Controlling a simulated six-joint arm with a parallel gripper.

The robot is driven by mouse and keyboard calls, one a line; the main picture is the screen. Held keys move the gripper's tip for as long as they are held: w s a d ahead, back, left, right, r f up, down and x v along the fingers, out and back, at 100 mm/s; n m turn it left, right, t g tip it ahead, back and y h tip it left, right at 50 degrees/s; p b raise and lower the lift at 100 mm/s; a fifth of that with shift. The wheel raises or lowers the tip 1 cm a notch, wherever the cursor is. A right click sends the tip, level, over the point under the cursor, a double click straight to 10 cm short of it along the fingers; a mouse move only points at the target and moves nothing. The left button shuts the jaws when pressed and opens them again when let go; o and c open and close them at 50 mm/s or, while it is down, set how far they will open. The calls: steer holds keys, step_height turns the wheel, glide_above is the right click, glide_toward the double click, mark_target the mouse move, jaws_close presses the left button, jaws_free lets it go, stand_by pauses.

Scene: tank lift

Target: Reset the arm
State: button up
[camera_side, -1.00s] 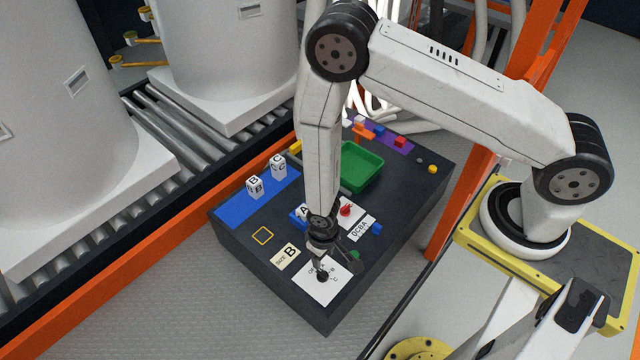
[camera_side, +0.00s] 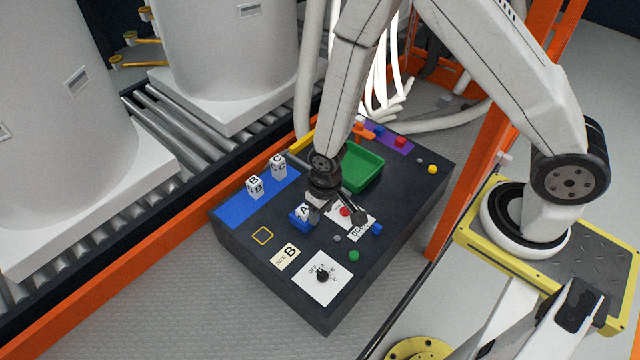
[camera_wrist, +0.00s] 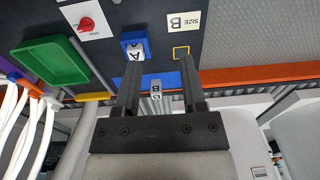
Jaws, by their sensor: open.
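My gripper (camera_side: 322,208) hangs over the middle of the dark work table (camera_side: 262,273), close above the lettered block A (camera_side: 302,212) on its blue holder. In the wrist view my gripper (camera_wrist: 160,68) has its two fingers apart with nothing held between them. Block A (camera_wrist: 135,53) shows there beyond the left fingertip. Part of the red knob's white card is hidden by my gripper in the side view.
Blocks B (camera_side: 255,187) and C (camera_side: 278,167) stand on a blue strip. A green tray (camera_side: 362,170) sits behind my gripper. A white dial card (camera_side: 322,291) and a SIZE B card (camera_side: 286,257) lie at the front. A roller conveyor (camera_side: 180,130) runs along the left.

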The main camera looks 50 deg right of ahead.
steer(key=s+d+r+t, duration=0.1)
steer(key=d+r, duration=0.3)
steer(key=r, duration=0.5)
steer(key=s+d+r, duration=0.4)
steer(key=d+r, duration=0.1)
steer(key=r, duration=0.4)
steer(key=shift+s+d+r+t, duration=0.15)
steer(key=shift+t, duration=0.25)
